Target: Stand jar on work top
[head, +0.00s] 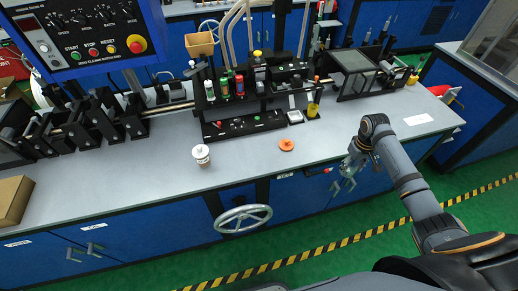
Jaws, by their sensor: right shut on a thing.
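A white jar (201,156) with a label and a pale lid stands upright on the grey work top (150,178), left of the middle and near the front. My right gripper (349,169) is at the front edge of the work top, well to the right of the jar and apart from it. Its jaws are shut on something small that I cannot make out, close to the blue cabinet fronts. My left gripper is not in view.
An orange round piece (286,144) lies on the work top between jar and right gripper. A black machine with coloured bottles (240,87) stands behind. A handwheel (243,219) projects below the front edge. A cardboard box (13,200) sits at far left. Work top around the jar is clear.

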